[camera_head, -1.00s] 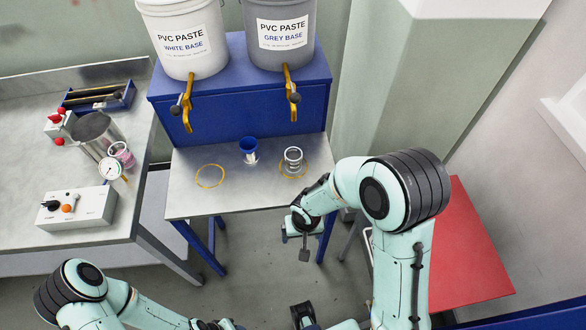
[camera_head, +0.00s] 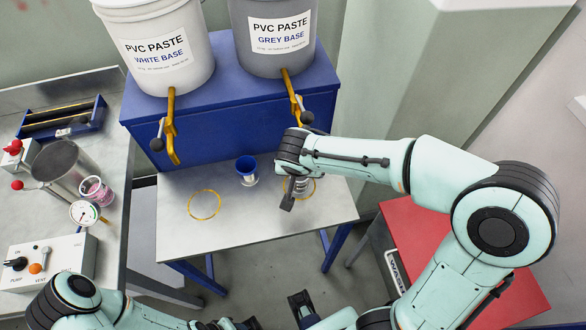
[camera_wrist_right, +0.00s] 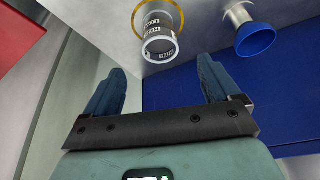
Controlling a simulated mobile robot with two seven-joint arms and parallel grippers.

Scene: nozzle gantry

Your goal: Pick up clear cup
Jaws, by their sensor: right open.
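The clear cup (camera_wrist_right: 160,45), with dark printed labels, stands on the table at a yellow ring. It also shows in the head view (camera_head: 303,186), partly hidden by my right arm. My right gripper (camera_wrist_right: 161,82) is open and empty, with its two blue fingers spread and pointing toward the cup. The cup appears between and beyond the fingertips, apart from them. Part of my left arm (camera_head: 225,324) shows at the bottom edge of the head view; its jaws are not clear.
An empty yellow ring (camera_head: 204,204) lies farther left. Two paste buckets with yellow taps (camera_head: 171,130) stand on a blue cabinet (camera_head: 230,110) behind. A red surface (camera_head: 430,235) is at right.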

